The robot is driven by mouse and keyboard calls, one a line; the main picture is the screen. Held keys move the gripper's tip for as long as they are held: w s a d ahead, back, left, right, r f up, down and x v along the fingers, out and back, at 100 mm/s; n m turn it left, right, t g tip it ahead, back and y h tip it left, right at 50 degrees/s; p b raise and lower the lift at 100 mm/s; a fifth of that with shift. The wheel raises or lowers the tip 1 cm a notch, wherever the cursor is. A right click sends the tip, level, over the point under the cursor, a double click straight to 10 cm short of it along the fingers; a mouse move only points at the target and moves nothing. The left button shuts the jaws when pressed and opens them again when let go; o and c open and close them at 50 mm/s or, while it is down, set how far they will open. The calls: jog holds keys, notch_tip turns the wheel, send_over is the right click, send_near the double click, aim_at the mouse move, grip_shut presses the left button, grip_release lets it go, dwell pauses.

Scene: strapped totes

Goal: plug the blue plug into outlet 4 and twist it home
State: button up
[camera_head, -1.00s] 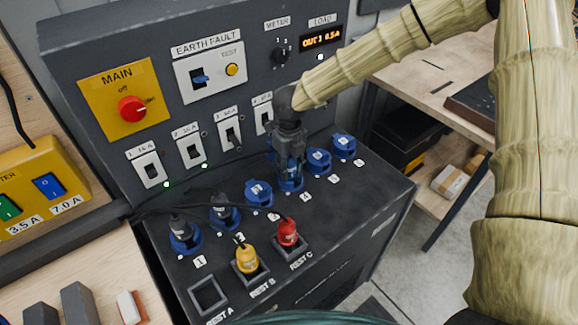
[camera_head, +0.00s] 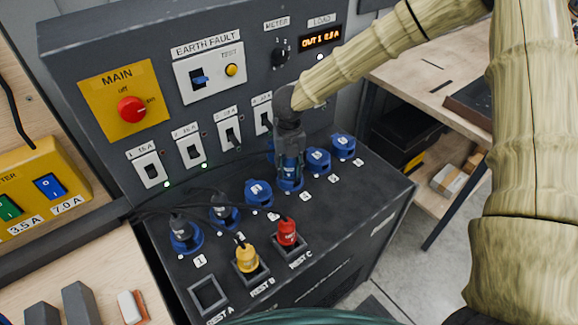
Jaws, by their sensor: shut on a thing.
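The blue plug (camera_head: 291,172) stands upright at outlet 4 (camera_head: 290,187), the fourth blue socket along the sloping row. My gripper (camera_head: 290,150) points down from above and is shut on the plug. The fingers hide much of the plug, so I cannot tell how deep it sits or how far it is turned. The breaker switch for 4 (camera_head: 264,117) is on the panel behind, partly covered by my gripper.
Dark plugs with cables fill outlet 1 (camera_head: 185,237) and outlet 2 (camera_head: 224,212). Outlets 3 (camera_head: 258,194), 5 (camera_head: 318,160) and 6 (camera_head: 343,147) hold no plug. A yellow plug (camera_head: 246,257) and red plug (camera_head: 287,232) stand in rests B and C. Rest A (camera_head: 208,296) is empty.

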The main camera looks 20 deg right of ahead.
jog(key=shift+f, duration=0.15)
jog(key=o, duration=1.2)
notch_tip(320, 180, up, 12)
jog(key=shift+r, duration=0.1)
